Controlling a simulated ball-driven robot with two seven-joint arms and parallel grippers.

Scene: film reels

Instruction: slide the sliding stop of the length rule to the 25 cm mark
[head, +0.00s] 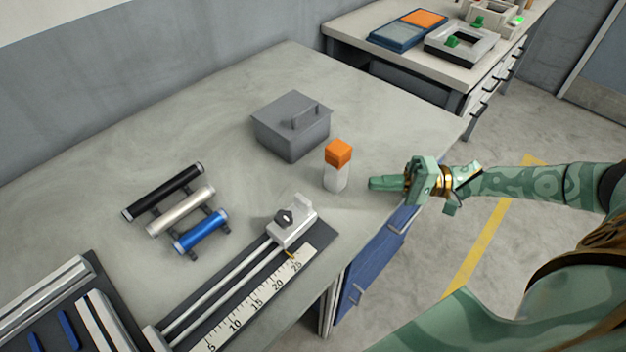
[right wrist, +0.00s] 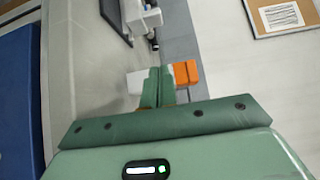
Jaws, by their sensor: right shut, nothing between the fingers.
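The length rule (head: 232,312) lies at the table's front edge, with a white scale marked 5 to 25 beside two metal rails. Its sliding stop (head: 294,226), a pale block with a dark knob, sits at the far end of the rails. Its small yellow pointer (head: 291,254) is close to the 25 label; the exact tick is too small to tell. My right gripper (head: 376,184) is shut and empty, right of and apart from the stop. Its closed fingers show in the right wrist view (right wrist: 158,88). My left gripper is not in view.
A white bottle (head: 336,178) with an orange cap (head: 338,152) stands just left of my right gripper. Behind it is a grey lidded box (head: 280,130). Black, silver and blue (head: 202,232) rollers lie left of the rule. A second bench (head: 360,40) stands at the back right.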

